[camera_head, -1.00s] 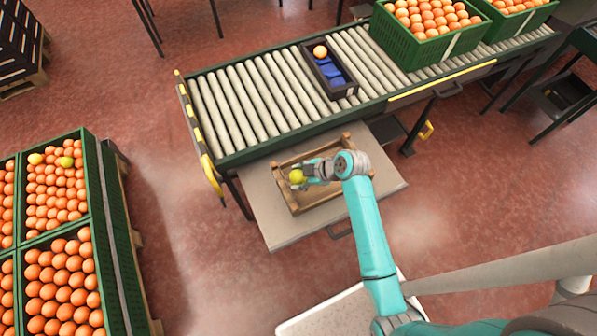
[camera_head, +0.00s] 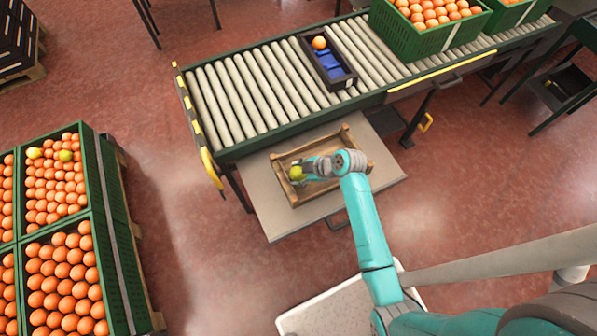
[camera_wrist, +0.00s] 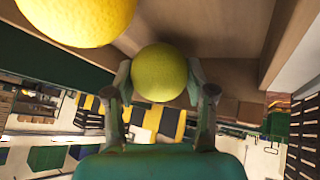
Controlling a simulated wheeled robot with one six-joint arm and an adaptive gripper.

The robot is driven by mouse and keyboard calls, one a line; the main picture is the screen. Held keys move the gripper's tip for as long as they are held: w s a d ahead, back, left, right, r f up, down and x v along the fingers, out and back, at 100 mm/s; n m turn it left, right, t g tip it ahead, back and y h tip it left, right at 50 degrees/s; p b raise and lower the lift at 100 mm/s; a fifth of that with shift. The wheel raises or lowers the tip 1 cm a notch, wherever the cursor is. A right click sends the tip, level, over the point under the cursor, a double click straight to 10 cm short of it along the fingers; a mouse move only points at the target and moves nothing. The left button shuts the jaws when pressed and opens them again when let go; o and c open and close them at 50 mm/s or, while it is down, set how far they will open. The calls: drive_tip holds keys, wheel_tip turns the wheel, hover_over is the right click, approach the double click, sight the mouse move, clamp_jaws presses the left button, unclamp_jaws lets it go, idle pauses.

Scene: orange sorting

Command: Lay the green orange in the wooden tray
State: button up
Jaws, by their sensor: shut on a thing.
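The green orange (camera_wrist: 160,72) is held between the two fingers of my gripper (camera_wrist: 160,85) in the wrist view. In the head view my gripper (camera_head: 306,172) is over the left part of the wooden tray (camera_head: 347,134). A yellow-green fruit (camera_head: 296,173) shows at its tips, inside the tray's outline. A yellow orange (camera_wrist: 80,14) fills the upper left of the wrist view, apart from the held one. The tray's brown wood shows behind the held fruit. Whether the held fruit touches the tray floor I cannot tell.
The tray stands on a grey side table (camera_head: 258,200) against the roller conveyor (camera_head: 245,100). A dark box (camera_head: 340,85) with one orange (camera_head: 319,42) and blue inserts sits on the conveyor. Green crates (camera_head: 90,185) full of oranges stand at left. The red floor between is clear.

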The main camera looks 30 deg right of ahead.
drive_tip(key=shift+f, duration=0.5)
idle(0.9)
drive_tip(key=o, duration=1.6)
drive_tip(key=shift+r, duration=3.95)
